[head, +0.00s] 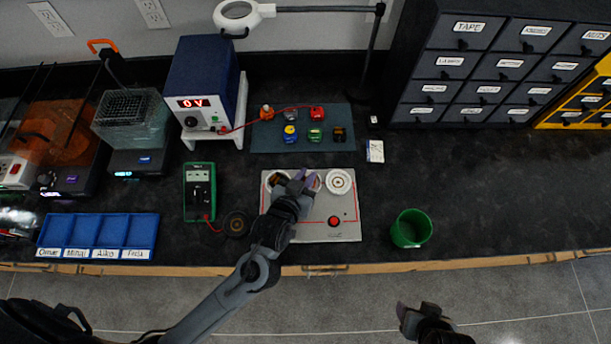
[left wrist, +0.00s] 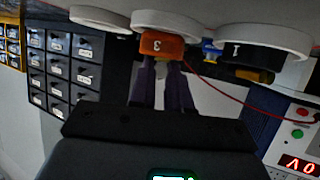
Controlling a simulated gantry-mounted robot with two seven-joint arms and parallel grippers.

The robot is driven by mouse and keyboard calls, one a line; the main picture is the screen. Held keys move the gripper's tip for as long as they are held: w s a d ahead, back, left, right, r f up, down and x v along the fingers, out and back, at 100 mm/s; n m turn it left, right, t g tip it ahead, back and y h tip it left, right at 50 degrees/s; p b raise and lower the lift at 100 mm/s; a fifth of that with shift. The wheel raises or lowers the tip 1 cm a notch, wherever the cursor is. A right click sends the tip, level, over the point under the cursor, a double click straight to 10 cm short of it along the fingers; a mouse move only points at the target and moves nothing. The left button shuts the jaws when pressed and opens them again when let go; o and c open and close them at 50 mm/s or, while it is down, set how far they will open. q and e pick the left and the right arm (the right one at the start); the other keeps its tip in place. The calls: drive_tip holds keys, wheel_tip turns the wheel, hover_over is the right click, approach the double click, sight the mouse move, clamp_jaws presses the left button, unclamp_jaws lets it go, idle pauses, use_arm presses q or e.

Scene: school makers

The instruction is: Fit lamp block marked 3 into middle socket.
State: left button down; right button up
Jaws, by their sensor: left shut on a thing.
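An orange lamp block marked 3 (left wrist: 162,44) is between the fingers of my left gripper (left wrist: 165,85), which is shut on it. The wrist view is upside down, and the block is at the middle white ring socket (left wrist: 165,20); I cannot tell if it is fully seated. In the head view my left gripper (head: 301,181) covers most of the middle socket on the grey board (head: 322,229). The right socket (head: 340,181) looks empty. A dark block marked 1 (left wrist: 250,54) stands in the left socket. My right gripper (head: 417,310) is open and empty, off the table's front edge.
A teal mat (head: 262,142) behind the board holds several coloured parts. A blue power supply (head: 205,85) reads 0 V. A green multimeter (head: 199,190) and a blue tray (head: 98,236) lie left. A green cup (head: 411,229) stands right; the counter beyond it is clear.

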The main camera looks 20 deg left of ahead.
use_arm(q)
drive_tip(key=shift+f, duration=0.4)
drive_tip(key=c, duration=1.4)
unclamp_jaws()
drive_tip(key=shift+o, duration=0.2)
drive_tip(key=shift+p+v, duration=0.7)
drive_tip(key=shift+v, duration=0.1)
drive_tip(key=p+v, duration=0.3)
drive_tip(key=v, duration=0.1)
drive_tip(key=shift+w+r, duration=0.1)
drive_tip(key=shift+r, duration=0.05)
drive_tip(key=p+v, duration=0.3)
drive_tip(key=v, duration=0.1)
drive_tip(key=shift+p, duration=0.35)
drive_tip(key=shift+p+v, duration=0.5)
drive_tip(key=shift+v, duration=0.3)
